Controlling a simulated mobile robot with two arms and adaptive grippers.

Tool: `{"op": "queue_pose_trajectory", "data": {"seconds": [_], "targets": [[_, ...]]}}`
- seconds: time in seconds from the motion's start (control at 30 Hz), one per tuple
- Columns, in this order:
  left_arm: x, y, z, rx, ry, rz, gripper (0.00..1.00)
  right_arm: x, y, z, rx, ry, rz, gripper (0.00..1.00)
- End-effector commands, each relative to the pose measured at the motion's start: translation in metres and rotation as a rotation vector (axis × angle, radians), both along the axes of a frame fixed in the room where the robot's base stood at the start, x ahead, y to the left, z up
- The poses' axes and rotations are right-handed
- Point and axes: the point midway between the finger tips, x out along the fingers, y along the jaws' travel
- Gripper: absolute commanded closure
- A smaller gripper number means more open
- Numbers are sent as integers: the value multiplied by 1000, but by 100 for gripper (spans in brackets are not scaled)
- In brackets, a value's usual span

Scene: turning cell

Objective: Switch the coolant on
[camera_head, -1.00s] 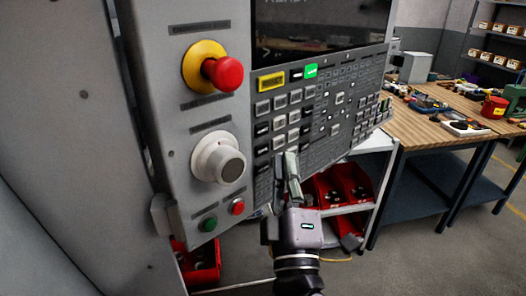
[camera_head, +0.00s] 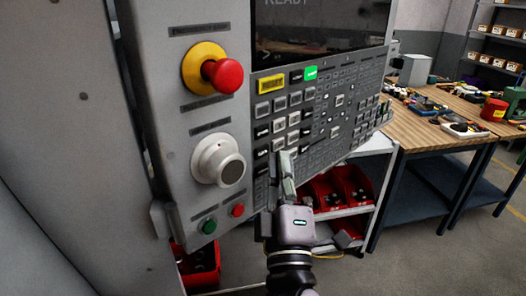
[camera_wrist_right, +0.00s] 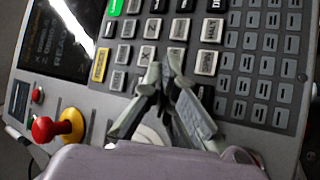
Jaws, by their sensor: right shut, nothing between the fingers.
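The machine's control panel (camera_head: 335,108) fills the middle of the head view, with rows of white, grey and dark keys. A lit green key (camera_head: 311,73) and a yellow key (camera_head: 271,84) are in its upper rows. I cannot read which key is for coolant. My right gripper (camera_head: 285,158) is shut and empty, its fingertips over the lower left keys. In the right wrist view the fingertips (camera_wrist_right: 167,72) are over the white keys (camera_wrist_right: 176,56) and hide some of them; I cannot tell whether they touch. My left gripper is not in view.
A red emergency stop (camera_head: 224,75) on a yellow base, a white knob (camera_head: 218,160), a green button (camera_head: 209,226) and a red button (camera_head: 238,210) are left of the keys. A wooden workbench (camera_head: 425,137) and a cart with red bins (camera_head: 352,184) stand behind at right.

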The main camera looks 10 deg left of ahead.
Motion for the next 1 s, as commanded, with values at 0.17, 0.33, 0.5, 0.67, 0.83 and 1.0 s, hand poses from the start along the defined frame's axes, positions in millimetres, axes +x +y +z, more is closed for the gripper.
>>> {"op": "queue_pose_trajectory", "data": {"seconds": [0.17,0.33,0.5,0.67,0.83,1.0], "targets": [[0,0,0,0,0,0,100,0,0,0,0,0,0,100],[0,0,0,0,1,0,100,0,0,0,0,0,0,100],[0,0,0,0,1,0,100,0,0,0,0,0,0,100],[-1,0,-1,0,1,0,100,1,1,0,0,0,0,100],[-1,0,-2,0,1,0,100,5,5,0,1,0,0,100],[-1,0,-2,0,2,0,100,6,6,0,-1,0,0,100]]}}
